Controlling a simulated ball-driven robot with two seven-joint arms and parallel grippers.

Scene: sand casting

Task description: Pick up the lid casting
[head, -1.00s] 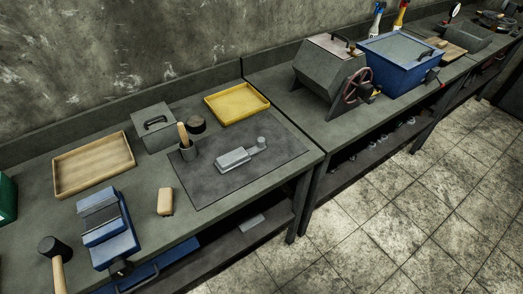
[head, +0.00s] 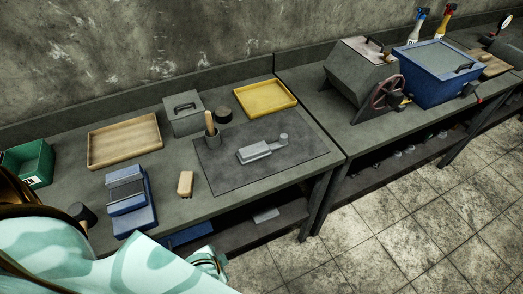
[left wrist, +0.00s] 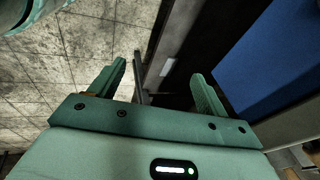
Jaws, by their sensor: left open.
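The lid casting (head: 257,151) is a light grey, flat block with a short runner and a round stub at its right end. It lies on the dark mat (head: 300,165) on the near bench. My left arm comes in at the lower left of the head view, in front of the bench, well apart from the casting. In the left wrist view my left gripper (left wrist: 158,72) is open, with nothing between its fingers. It points past the bench's front, and the casting is not seen there. My right gripper is not in view.
A blue vise (head: 128,195), a wooden brush (head: 186,183), a cup with a handled tool (head: 213,136), a wooden tray (head: 126,140), a yellow tray (head: 265,97) and a grey box (head: 183,113) stand around the mat. The mat's front right is clear.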

